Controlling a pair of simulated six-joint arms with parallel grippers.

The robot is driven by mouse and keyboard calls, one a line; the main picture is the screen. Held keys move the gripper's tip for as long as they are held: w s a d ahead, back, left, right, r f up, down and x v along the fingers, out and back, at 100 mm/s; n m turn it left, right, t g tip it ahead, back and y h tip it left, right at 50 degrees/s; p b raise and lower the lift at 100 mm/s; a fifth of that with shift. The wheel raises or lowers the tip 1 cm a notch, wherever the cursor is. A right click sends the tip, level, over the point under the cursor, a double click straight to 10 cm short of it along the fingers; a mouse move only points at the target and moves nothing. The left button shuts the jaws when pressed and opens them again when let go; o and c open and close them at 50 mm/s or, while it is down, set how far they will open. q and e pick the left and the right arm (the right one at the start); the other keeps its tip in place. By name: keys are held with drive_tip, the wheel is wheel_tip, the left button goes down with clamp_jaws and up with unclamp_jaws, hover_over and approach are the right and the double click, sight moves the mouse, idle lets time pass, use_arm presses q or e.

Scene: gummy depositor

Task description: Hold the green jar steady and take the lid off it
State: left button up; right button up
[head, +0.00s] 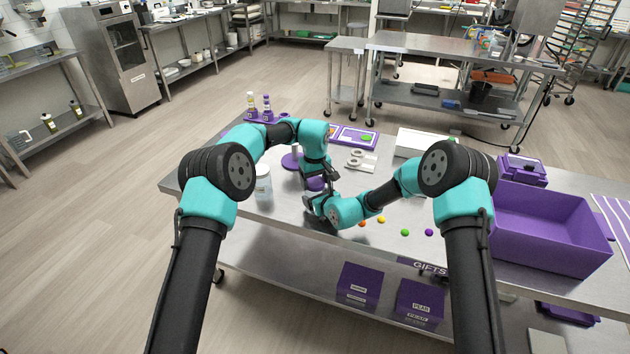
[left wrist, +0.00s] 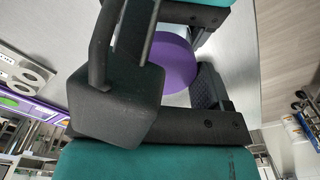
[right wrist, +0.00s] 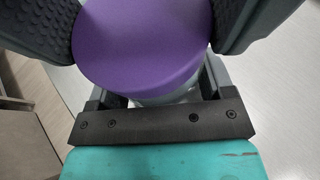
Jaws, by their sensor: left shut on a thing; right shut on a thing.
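The jar's round purple lid (right wrist: 140,45) fills the upper middle of the right wrist view. A pale, clear strip of the jar (right wrist: 165,97) shows under it; no green is visible. My right gripper (right wrist: 145,25) is shut on the lid, with a ribbed finger on each side. The lid also shows in the left wrist view (left wrist: 172,62), partly behind black gripper parts. My left gripper (head: 314,176) is close against my right gripper (head: 320,204) in the head view. It is shut on the jar below the lid; its contact is mostly hidden.
A clear jar (head: 263,185) stands left on the table. A purple round piece (head: 290,160) is behind the grippers. Several small coloured candies (head: 405,232) lie to the right, before a large purple bin (head: 550,230). White rings (head: 355,158) lie behind.

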use_arm(q)
drive_tip(key=c, duration=0.4)
drive_tip(key=shift+o, duration=0.2)
drive_tip(key=n, duration=1)
drive_tip(key=o, duration=1)
drive_tip(key=shift+r, duration=0.15)
